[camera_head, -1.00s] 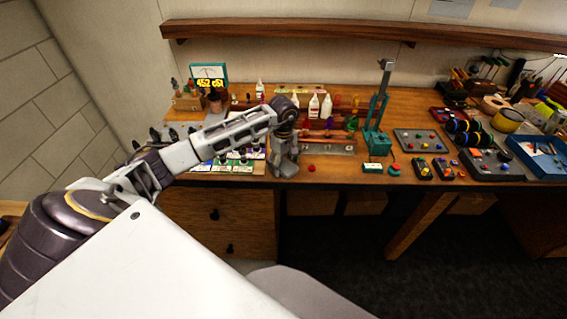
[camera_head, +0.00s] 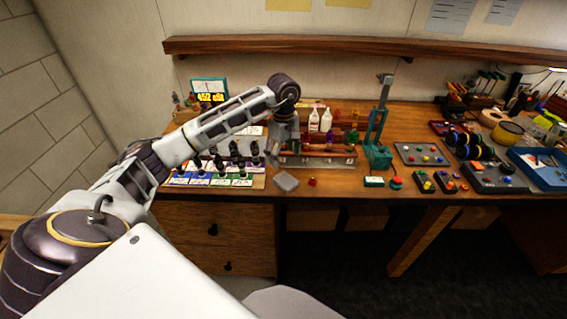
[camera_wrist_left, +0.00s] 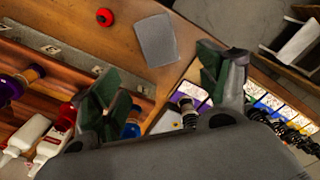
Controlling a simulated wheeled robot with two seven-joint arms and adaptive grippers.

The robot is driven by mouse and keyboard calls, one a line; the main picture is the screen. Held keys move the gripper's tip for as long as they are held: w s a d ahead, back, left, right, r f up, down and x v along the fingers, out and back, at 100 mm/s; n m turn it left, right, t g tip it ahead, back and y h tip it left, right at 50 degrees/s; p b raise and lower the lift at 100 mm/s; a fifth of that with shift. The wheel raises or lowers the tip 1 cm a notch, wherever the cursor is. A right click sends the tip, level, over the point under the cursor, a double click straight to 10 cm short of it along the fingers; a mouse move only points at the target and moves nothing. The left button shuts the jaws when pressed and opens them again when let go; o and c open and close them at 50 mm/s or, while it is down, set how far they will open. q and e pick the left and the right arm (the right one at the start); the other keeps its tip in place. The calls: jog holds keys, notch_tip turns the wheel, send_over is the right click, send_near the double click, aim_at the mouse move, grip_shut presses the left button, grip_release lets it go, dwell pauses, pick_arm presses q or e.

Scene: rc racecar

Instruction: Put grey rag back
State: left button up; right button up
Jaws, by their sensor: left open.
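The grey rag (camera_head: 286,181) is a small flat grey square near the front edge of the wooden workbench. In the left wrist view the grey rag (camera_wrist_left: 157,40) lies on bare wood, beyond the fingertips and apart from them. My left gripper (camera_head: 279,150) is over the bench, behind the rag in the head view. In the left wrist view my left gripper (camera_wrist_left: 158,76) has its two green-padded fingers spread wide with nothing between them. My right gripper is not in view.
A red button (camera_head: 312,182) sits just right of the rag. A rack with white bottles (camera_head: 326,120) stands behind. Colored cards with dark shock absorbers (camera_head: 236,167) lie to the left. A teal press (camera_head: 377,152) stands to the right. The bench's front edge is close.

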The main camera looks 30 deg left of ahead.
pick_arm(q)
jog(key=shift+r, duration=0.9)
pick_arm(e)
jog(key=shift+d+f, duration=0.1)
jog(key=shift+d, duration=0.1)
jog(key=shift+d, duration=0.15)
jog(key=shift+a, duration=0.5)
